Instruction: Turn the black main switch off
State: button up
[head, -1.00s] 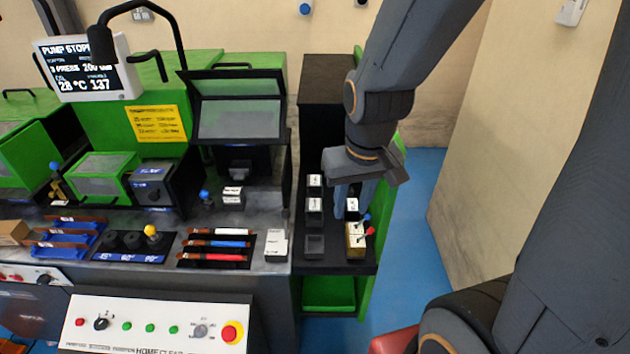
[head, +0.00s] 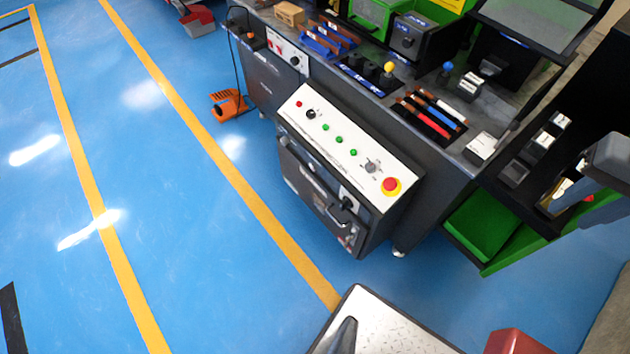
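A black rotary handle (head: 345,207), which looks like the main switch, sits on the dark front of the control cabinet (head: 305,180), below the sloped white panel. Its exact angle and any markings are too small to read. Another black knob (head: 311,114) is on the white panel (head: 340,140), near its left end. My gripper (head: 580,175) is at the right edge, over the black block shelf and well to the right of the cabinet. It is partly cut off, and its finger opening is unclear. Nothing of mine touches the handle.
A red emergency button (head: 391,186) and several green buttons are on the white panel. The workbench with coloured bars (head: 430,113) stands behind. A green tray (head: 485,222) is right of the cabinet. An orange foot pedal (head: 229,105) lies on the floor. Blue floor in front is clear.

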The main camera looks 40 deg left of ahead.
aim_at(345, 202)
jog(key=k, duration=0.65)
jog(key=z, duration=1)
jog(key=i, duration=0.9)
jog(key=u, duration=3.05)
jog(key=i, duration=0.5)
jog(key=z, duration=0.1)
